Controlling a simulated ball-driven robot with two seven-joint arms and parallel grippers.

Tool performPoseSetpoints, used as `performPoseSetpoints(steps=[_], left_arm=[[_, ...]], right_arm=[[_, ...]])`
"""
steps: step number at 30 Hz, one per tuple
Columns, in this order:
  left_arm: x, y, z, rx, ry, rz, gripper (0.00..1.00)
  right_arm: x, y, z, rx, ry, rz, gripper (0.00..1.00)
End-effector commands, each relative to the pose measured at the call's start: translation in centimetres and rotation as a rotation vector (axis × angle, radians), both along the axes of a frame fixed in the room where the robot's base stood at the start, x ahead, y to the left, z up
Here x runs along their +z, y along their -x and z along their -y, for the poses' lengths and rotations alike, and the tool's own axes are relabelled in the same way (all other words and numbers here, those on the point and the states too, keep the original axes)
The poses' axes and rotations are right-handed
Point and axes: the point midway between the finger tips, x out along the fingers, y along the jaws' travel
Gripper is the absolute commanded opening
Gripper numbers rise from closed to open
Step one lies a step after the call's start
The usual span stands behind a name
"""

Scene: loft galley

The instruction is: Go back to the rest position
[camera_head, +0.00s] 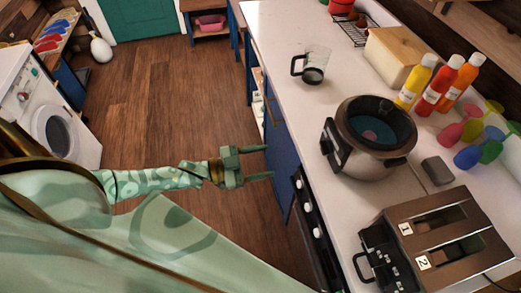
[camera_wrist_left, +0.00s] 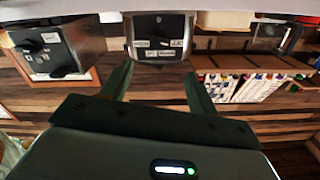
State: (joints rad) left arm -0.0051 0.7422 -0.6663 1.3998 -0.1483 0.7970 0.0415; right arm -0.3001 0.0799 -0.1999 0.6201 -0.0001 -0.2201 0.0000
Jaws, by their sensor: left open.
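My left gripper (camera_head: 256,163) is in the middle of the head view, left of the counter and over the wooden floor. Its two fingers are apart with nothing between them. In the left wrist view the same open gripper (camera_wrist_left: 158,82) shows its two dark green fingers spread, with no object held. My left arm, in a pale green patterned cover, reaches in from the left. My right gripper is not in either view.
The white counter (camera_head: 275,45) runs along the right. It carries a toaster (camera_head: 440,240), a round cooker (camera_head: 365,160), a glass jug (camera_head: 314,66) and several sauce bottles (camera_head: 435,92). A washing machine (camera_head: 45,120) stands left. The wooden floor (camera_head: 175,90) between is clear.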

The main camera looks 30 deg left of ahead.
Motion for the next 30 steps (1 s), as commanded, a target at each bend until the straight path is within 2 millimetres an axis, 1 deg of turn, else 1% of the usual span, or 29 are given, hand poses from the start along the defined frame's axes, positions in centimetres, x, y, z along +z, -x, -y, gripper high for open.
performPoseSetpoints(steps=[9, 11, 12, 14, 16, 17, 18, 19, 20, 21, 22, 23, 24, 26, 27, 29, 30], left_arm=[[-0.1, 0.0, 0.0, 0.001, -0.003, -0.001, 0.6], [-0.4, -0.1, -0.1, 0.007, -0.028, -0.005, 0.6], [-1.1, -0.2, -0.3, 0.019, -0.062, -0.014, 0.6], [-3.1, -0.6, -1.8, 0.061, -0.151, -0.048, 0.6], [-6.5, -1.3, -4.7, 0.147, -0.28, -0.11, 0.6], [-8.5, -1.3, -6.1, 0.195, -0.335, -0.151, 0.6], [-11.6, -0.9, -7.9, 0.261, -0.403, -0.216, 0.6], [-14.0, -0.2, -9.2, 0.307, -0.451, -0.273, 0.6], [-16.5, 0.8, -10.3, 0.353, -0.496, -0.334, 0.6], [-19.7, 2.5, -11.6, 0.406, -0.547, -0.419, 0.6], [-22.0, 4.1, -12.3, 0.44, -0.579, -0.484, 0.6], [-24.2, 5.8, -12.9, 0.47, -0.61, -0.55, 0.6], [-26.8, 8.4, -13.3, 0.503, -0.643, -0.637, 0.6], [-30.5, 12.6, -13.5, 0.541, -0.683, -0.769, 0.6], [-32.7, 15.7, -13.2, 0.558, -0.704, -0.856, 0.6], [-35.5, 20.3, -12.3, 0.575, -0.724, -0.982, 0.6], [-37.1, 23.2, -11.4, 0.583, -0.73, -1.059, 0.6]], right_arm=[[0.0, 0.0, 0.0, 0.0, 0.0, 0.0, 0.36], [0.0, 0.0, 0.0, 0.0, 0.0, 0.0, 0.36], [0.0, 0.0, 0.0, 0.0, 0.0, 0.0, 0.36], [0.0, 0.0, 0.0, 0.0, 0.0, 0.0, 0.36], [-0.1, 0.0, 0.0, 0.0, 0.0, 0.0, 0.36], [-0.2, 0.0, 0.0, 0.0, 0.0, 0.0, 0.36], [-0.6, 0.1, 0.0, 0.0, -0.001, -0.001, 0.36], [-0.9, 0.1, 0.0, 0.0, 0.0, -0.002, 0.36], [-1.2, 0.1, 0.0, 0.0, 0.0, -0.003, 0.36], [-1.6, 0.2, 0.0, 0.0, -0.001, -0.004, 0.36], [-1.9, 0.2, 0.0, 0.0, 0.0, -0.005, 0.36], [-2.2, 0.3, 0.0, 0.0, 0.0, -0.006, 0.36], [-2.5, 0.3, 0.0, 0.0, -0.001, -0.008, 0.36], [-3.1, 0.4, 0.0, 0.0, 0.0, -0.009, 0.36], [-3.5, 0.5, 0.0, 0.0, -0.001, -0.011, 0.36], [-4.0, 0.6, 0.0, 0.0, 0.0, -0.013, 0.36], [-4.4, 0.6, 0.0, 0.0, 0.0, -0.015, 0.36]])
